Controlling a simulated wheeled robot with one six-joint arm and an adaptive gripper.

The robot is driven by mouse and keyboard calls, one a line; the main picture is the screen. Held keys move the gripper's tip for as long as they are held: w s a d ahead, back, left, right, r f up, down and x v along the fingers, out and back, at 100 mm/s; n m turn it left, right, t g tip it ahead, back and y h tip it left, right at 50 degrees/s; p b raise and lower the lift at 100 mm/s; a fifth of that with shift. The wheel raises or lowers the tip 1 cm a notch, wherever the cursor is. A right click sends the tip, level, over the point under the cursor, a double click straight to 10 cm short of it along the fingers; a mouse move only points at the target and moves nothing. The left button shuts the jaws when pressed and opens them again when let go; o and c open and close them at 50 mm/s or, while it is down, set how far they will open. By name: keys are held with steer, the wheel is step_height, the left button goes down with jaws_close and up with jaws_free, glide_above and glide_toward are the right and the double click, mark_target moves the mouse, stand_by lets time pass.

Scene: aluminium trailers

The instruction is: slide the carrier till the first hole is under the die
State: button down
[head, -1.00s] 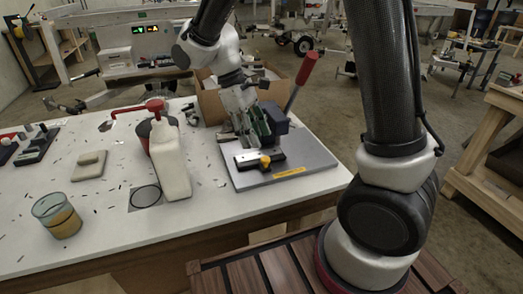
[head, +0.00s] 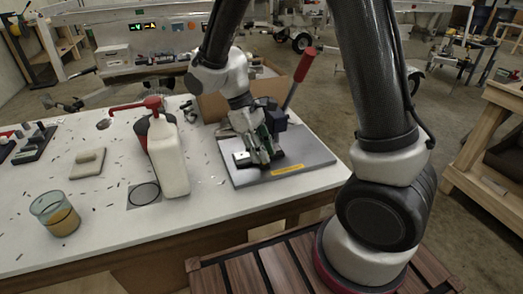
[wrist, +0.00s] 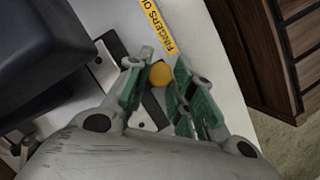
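The carrier (wrist: 154,108) is a dark strip with a round yellow knob (wrist: 160,74) on the grey base plate of a lever press. A pale metal piece with a small round mark (wrist: 98,60) shows left of the knob. Which hole it is, and the die under the dark press head (wrist: 45,50), cannot be told. My gripper (wrist: 162,65) has its green-padded fingers on either side of the knob, apart, with small gaps visible. In the head view my gripper (head: 264,160) is down at the carrier and hides the knob.
The press (head: 276,120) has a raised red-tipped lever (head: 303,65). A white pump bottle (head: 169,160), a glass of amber liquid (head: 56,214) and a beige block (head: 88,162) stand left on the white table (head: 110,215). A cardboard box (head: 212,105) is behind.

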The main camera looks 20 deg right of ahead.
steer(key=shift+d, duration=0.55)
steer(key=c, duration=1.2)
jaws_free()
